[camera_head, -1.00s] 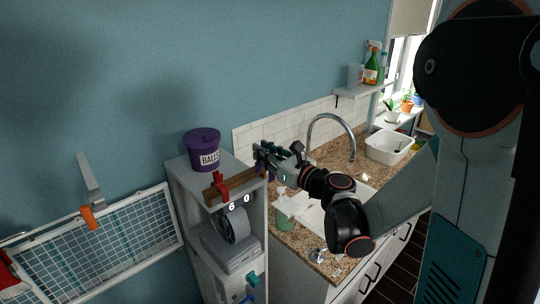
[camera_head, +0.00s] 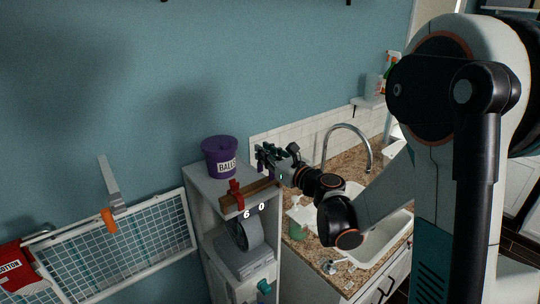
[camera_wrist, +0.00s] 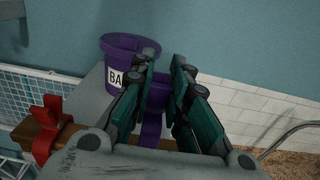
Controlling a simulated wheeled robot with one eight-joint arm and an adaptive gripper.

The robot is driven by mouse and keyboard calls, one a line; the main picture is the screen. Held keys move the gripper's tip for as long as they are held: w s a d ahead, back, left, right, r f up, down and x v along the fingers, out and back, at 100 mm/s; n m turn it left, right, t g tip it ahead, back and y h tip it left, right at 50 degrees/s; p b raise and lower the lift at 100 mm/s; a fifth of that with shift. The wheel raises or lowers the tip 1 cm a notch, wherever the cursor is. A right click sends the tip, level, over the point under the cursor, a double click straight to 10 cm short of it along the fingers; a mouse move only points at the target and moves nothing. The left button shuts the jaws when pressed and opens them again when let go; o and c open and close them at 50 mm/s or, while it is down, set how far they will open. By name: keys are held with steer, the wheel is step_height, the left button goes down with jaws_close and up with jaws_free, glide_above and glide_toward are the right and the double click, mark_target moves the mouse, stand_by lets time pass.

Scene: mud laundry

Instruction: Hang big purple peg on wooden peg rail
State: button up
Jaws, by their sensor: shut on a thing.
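The wooden peg rail (camera_head: 262,192) runs along the upper front of the grey shelf unit, and a red peg (camera_head: 236,195) sits on it. The rail (camera_wrist: 68,134) and red peg (camera_wrist: 46,130) also show at lower left in the wrist view. My gripper (camera_head: 266,156) is just above the right end of the rail. In the wrist view my gripper (camera_wrist: 166,78) has its teal fingers closed around the big purple peg (camera_wrist: 151,126). The peg points down toward the rail; whether it touches the rail is hidden.
A purple bucket (camera_head: 220,158) labelled BALLS stands on the shelf top, close behind my gripper. A grey tape roll (camera_head: 245,231) sits in the shelf below. A wire drying rack (camera_head: 120,250) is at left; the sink and faucet (camera_head: 350,130) are at right.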

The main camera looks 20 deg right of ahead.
steer(key=shift+f+b, duration=2.15)
steer(key=shift+f, duration=0.3)
steer(key=o, duration=0.9)
steer(key=shift+s+d, duration=0.1)
steer(key=shift+s, duration=0.05)
